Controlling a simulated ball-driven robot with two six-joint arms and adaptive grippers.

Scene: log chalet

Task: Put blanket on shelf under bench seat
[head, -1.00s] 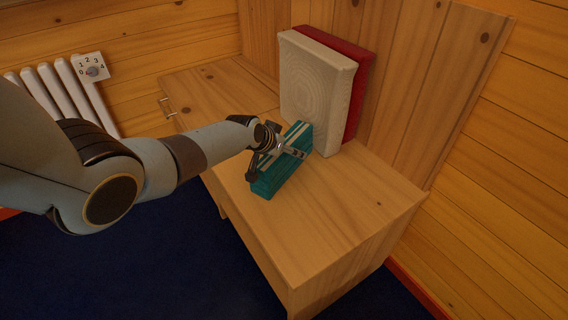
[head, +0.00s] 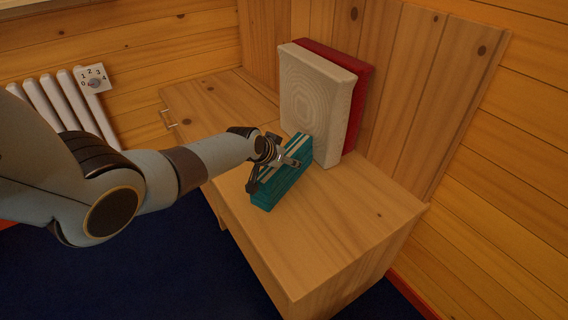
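The folded teal blanket (head: 283,187) with pale stripes rests on the bench seat (head: 345,222), in front of the cushions. My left gripper (head: 271,172) reaches it from the left, with one finger at its near left side and the other across its upper part. The fingers straddle the blanket, but whether they press on it is unclear. Part of the blanket is hidden behind the gripper. The shelf under the seat is not visible from this angle. My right gripper is not in view.
A beige cushion (head: 312,100) and a red cushion (head: 358,105) stand upright against the wooden backrest (head: 425,95). A white radiator (head: 65,103) is on the left wall. The seat's near right part is clear, with blue floor (head: 170,265) in front.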

